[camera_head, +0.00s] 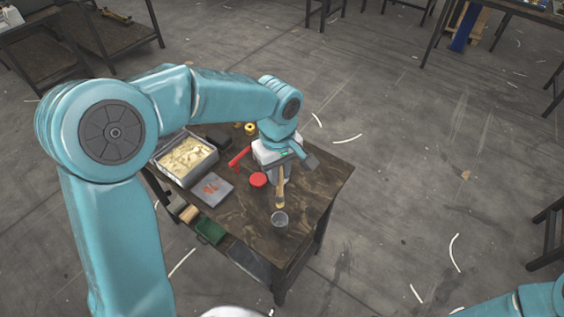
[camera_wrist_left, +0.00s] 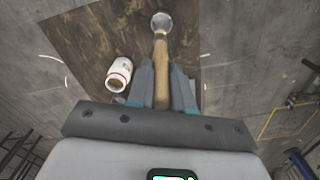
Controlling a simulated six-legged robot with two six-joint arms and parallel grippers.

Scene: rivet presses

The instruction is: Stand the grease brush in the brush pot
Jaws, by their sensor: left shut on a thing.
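My left gripper (camera_head: 280,172) is shut on the grease brush (camera_head: 281,188) and holds it above the table with its lower end pointing down. In the left wrist view the brush's wooden handle (camera_wrist_left: 161,82) runs between the fingers. The brush pot (camera_head: 280,220), a small grey cup, stands near the table's front edge. It also shows beyond the brush's far end in the left wrist view (camera_wrist_left: 162,20). The brush's lower end is close to the pot's rim; I cannot tell whether they touch. My right gripper is out of view.
The wooden table (camera_head: 314,190) also bears a red disc (camera_head: 258,180), a red-handled tool (camera_head: 240,156), a grey box with pale contents (camera_head: 186,158) and a grey tray (camera_head: 211,190). The table's right part is clear.

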